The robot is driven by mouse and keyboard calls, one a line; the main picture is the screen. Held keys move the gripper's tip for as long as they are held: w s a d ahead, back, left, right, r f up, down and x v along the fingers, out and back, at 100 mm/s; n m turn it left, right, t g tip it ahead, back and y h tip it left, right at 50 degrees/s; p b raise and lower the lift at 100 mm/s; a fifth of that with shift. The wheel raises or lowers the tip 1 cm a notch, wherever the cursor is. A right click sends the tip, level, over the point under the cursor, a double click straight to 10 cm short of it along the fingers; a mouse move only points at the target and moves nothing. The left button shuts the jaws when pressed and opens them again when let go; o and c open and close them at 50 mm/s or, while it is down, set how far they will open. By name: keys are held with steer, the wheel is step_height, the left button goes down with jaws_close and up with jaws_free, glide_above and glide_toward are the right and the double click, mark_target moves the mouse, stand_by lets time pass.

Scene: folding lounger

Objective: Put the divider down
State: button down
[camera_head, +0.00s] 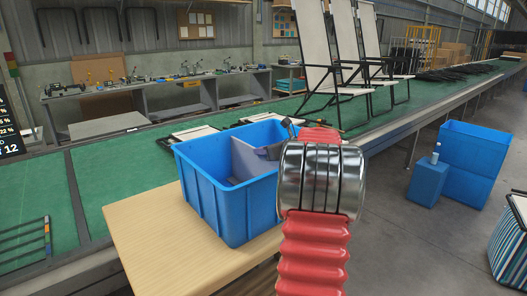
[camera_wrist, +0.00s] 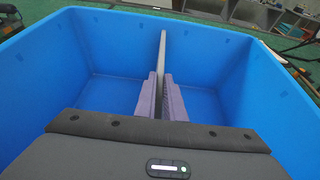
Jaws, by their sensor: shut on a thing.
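The divider is a thin grey upright panel inside a blue crate (camera_head: 212,205). In the wrist view the divider (camera_wrist: 162,52) is seen nearly edge-on between the two purple-grey fingers of my gripper (camera_wrist: 161,97), which are shut on it. The crate's blue walls (camera_wrist: 50,55) surround it on both sides. In the head view the divider (camera_head: 243,160) stands within the crate, and my arm covers the crate's right part. The lower edge of the divider is hidden, so I cannot tell whether it touches the crate floor.
The crate stands on a light wooden table (camera_head: 150,235) beside a green conveyor (camera_head: 130,180). Black-framed folding loungers (camera_head: 345,50) stand on the conveyor at the back. Blue bins (camera_head: 475,150) stand on the floor at right. The table's left part is bare.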

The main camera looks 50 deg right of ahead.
steer(key=c, duration=1.8)
jaws_free()
steer(key=shift+c, duration=0.2)
steer(key=v, duration=1.2)
steer(key=shift+s, duration=0.1)
